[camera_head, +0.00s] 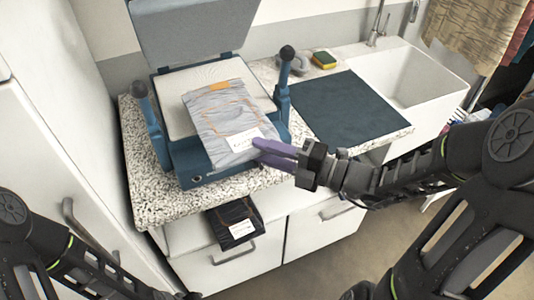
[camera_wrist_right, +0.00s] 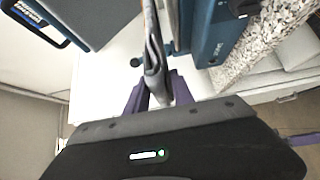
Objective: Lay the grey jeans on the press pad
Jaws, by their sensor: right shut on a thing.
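The grey jeans (camera_head: 222,118) are folded, with an orange patch and a white label. They lie over the white press pad (camera_head: 178,108) of the open blue press, with their near end hanging past the press's front edge. My right gripper (camera_head: 262,150) is shut on the near end of the jeans, beside the label. In the right wrist view the purple fingers pinch the edge of the grey jeans (camera_wrist_right: 153,60). Whether the far part of the jeans touches the pad cannot be told. My left arm shows at the lower left; its fingers are out of view.
The raised press lid (camera_head: 190,25) stands behind the pad, with a black-knobbed lever (camera_head: 284,75) at the right. A dark mat (camera_head: 345,108) lies beside the sink (camera_head: 415,85).

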